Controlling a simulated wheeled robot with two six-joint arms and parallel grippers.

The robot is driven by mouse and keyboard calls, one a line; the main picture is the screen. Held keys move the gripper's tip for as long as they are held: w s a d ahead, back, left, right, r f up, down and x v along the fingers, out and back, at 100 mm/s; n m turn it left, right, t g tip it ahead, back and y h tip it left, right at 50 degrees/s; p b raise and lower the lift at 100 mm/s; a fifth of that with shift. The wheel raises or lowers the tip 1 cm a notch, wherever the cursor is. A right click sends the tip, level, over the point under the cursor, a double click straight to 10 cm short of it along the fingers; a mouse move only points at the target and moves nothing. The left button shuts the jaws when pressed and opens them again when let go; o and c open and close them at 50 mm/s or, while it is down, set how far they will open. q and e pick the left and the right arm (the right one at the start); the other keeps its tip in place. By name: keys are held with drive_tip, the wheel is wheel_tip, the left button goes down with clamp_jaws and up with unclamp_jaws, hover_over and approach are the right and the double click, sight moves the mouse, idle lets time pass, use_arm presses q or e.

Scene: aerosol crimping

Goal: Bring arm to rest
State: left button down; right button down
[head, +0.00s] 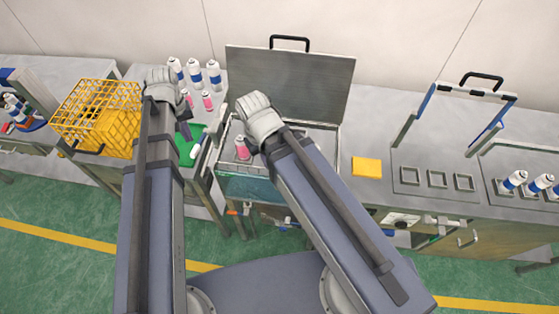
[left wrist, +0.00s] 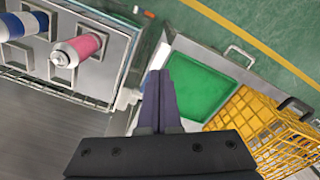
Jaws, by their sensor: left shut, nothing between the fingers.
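My left gripper (head: 186,132) points down beside the green tray in the head view. In the left wrist view my left gripper (left wrist: 161,76) has its dark fingers together with nothing between them, and the green tray (left wrist: 195,85) shows behind them. My right arm (head: 330,205) reaches over the open metal box (head: 332,150); its gripper fingers are hidden. A pink-bodied can (head: 242,148) stands in the box beside my right wrist.
A yellow wire basket (head: 97,112) stands left of my left arm. Several blue-and-white cans (head: 195,70) stand at the back. The raised lid (head: 290,85) rises behind the box. A yellow pad (head: 367,167) and empty square holders (head: 437,179) lie to the right.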

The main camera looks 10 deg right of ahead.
use_arm(q)
drive_tip(key=s+d+f+m+b, duration=0.3)
drive_tip(key=s+d+f+b, duration=0.1)
drive_tip(key=s, duration=0.3)
drive_tip(key=s+d+f+m+y+b, duration=0.1)
drive_tip(key=s+d+f+m+b, duration=0.1)
drive_tip(key=s+d+f+b, duration=0.3)
drive_tip(key=shift+s+d+m, duration=0.4)
drive_tip(key=shift+s+d, duration=0.4)
drive_tip(key=shift+s, duration=0.25)
drive_tip(key=shift+s, duration=0.1)
